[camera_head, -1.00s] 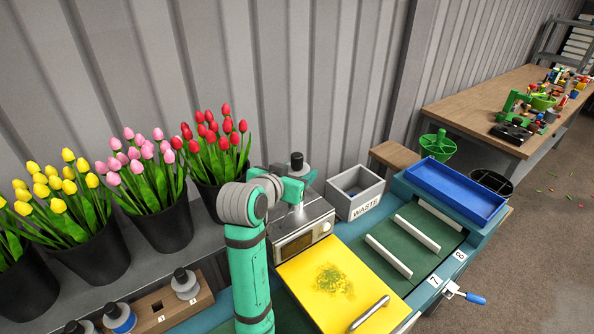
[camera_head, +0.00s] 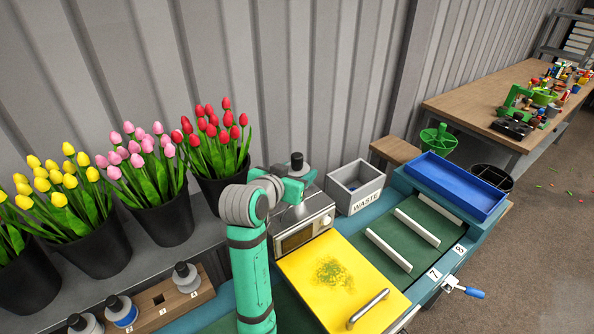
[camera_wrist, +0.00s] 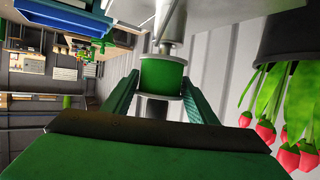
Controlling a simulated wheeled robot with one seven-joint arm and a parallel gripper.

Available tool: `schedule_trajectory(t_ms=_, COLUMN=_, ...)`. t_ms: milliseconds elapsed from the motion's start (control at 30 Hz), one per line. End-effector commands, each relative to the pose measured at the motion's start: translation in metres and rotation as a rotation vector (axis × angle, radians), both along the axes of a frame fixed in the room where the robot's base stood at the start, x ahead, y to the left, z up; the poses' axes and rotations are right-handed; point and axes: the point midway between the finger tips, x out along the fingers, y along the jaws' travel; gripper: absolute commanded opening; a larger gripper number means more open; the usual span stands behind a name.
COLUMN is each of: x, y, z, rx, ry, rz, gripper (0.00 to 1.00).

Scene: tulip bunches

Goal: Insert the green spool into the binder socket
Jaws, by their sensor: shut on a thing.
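The green spool (camera_wrist: 162,78) is between my gripper's two fingers (camera_wrist: 160,92) in the wrist view, and the fingers are shut on it. A dark knob (camera_wrist: 154,108) sits on one end of it, and a pale metal shape lies beyond the other end. In the head view, my gripper (camera_head: 297,184) is over the back of the metal binder (camera_head: 306,232). A black knob (camera_head: 296,161) shows above it, and the green body is hidden. The binder socket is hidden in the head view. I cannot tell whether the spool touches it.
A wooden rack (camera_head: 199,297) at lower left holds other spools and an empty square hole. A yellow panel with a handle (camera_head: 342,274) lies in front of the binder. A grey waste bin (camera_head: 366,205) stands right of it. Tulip pots (camera_head: 160,222) line the left.

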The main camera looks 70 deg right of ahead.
Motion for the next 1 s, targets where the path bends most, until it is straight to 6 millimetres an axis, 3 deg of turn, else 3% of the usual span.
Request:
schedule_trajectory(t_ms=567, x=-0.003, y=0.0, z=-0.017, rx=0.007, ry=0.006, rz=-0.005, gripper=0.24)
schedule_trajectory(t_ms=600, x=-0.003, y=0.0, z=-0.017, rx=0.007, ry=0.005, rz=-0.005, gripper=0.6)
schedule_trajectory(t_ms=667, x=-0.003, y=0.0, z=-0.017, rx=0.007, ry=0.005, rz=-0.005, gripper=0.74)
schedule_trajectory(t_ms=1000, x=-0.002, y=0.0, z=-0.015, rx=0.005, ry=0.004, rz=-0.003, gripper=0.74)
